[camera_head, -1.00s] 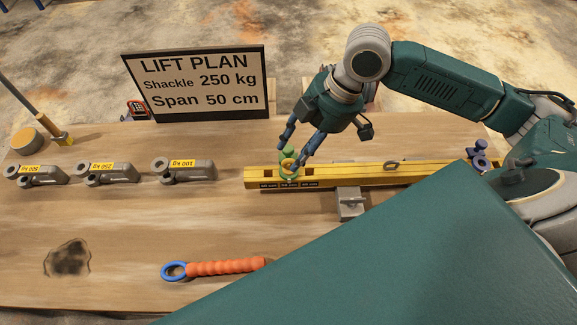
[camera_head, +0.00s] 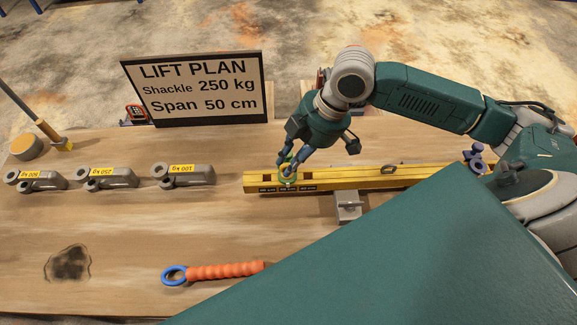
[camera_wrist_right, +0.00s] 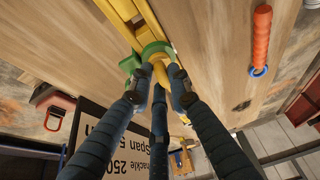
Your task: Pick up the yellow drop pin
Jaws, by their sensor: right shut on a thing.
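The yellow drop pin shows as a yellow ring (camera_wrist_right: 161,73) in the right wrist view, at a green fitting (camera_wrist_right: 146,55) on the yellow beam (camera_head: 350,180). In the head view, the fitting sits over the beam's left part, among the label plates, largely hidden by my fingers. My right gripper (camera_head: 289,168) is low over this spot with its fingers closed around the yellow ring; it also shows in the right wrist view (camera_wrist_right: 160,85). The pin's shank is hidden. My left gripper is not in view.
Several grey shackles (camera_head: 108,178) with yellow labels stand at the left. The LIFT PLAN sign (camera_head: 195,87) stands behind. A grey block (camera_head: 347,205) touches the beam's front. An orange sling with a blue eye (camera_head: 222,271) lies in front. A blue fitting (camera_head: 475,156) is at the beam's right end.

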